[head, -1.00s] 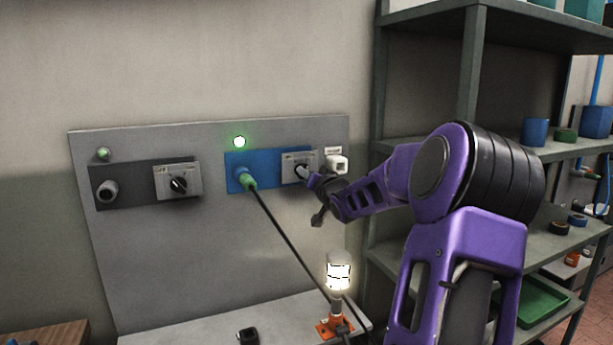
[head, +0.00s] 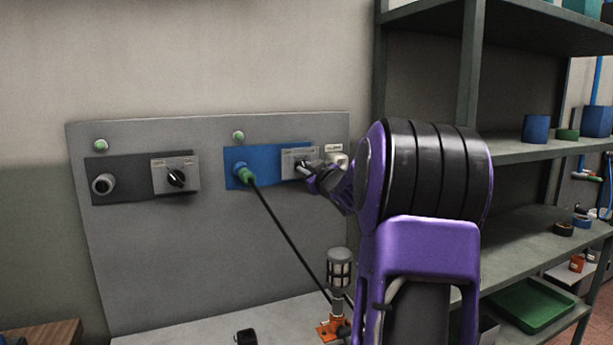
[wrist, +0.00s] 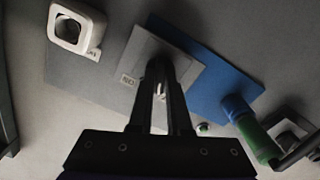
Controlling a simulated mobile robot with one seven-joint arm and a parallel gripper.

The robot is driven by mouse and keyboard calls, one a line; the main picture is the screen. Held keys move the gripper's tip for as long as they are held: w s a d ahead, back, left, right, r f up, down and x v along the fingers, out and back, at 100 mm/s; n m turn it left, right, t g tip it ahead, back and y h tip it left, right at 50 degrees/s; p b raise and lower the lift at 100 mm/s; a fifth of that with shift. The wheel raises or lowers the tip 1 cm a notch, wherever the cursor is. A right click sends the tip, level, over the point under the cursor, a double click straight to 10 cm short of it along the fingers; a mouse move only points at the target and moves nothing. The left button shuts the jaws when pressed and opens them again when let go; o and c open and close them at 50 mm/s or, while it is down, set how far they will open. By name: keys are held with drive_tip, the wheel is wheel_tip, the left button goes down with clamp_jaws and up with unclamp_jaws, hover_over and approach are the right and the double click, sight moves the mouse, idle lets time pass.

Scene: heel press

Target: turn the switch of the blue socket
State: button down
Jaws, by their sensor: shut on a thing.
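The blue socket (head: 265,157) is on the grey panel, with a green plug (head: 246,175) in it and a black cable running down to the lamp. Its switch (head: 290,158) has a light grey plate at the blue plate's right end. My gripper (head: 306,169) is at this switch. In the wrist view my gripper (wrist: 162,72) is shut on the knob, which the fingers mostly hide; the switch's plate (wrist: 138,58) and the blue socket (wrist: 213,85) show around them. The round indicator (head: 238,136) above the blue socket is unlit.
The dark socket with its own switch (head: 175,176) is to the left. A white housing (head: 337,157) sits just right of the blue socket's switch, close to my gripper. The caged lamp (head: 339,270) stands unlit on the ledge below. Metal shelving (head: 540,222) stands at the right.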

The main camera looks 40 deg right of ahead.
drive_tip(key=shift+n+b, duration=0.5)
drive_tip(key=shift+n, duration=0.5)
drive_tip(key=c, duration=0.9)
unclamp_jaws()
drive_tip(key=shift+o, duration=0.2)
drive_tip(key=shift+s+a, duration=0.1)
drive_tip(key=shift+s, duration=0.05)
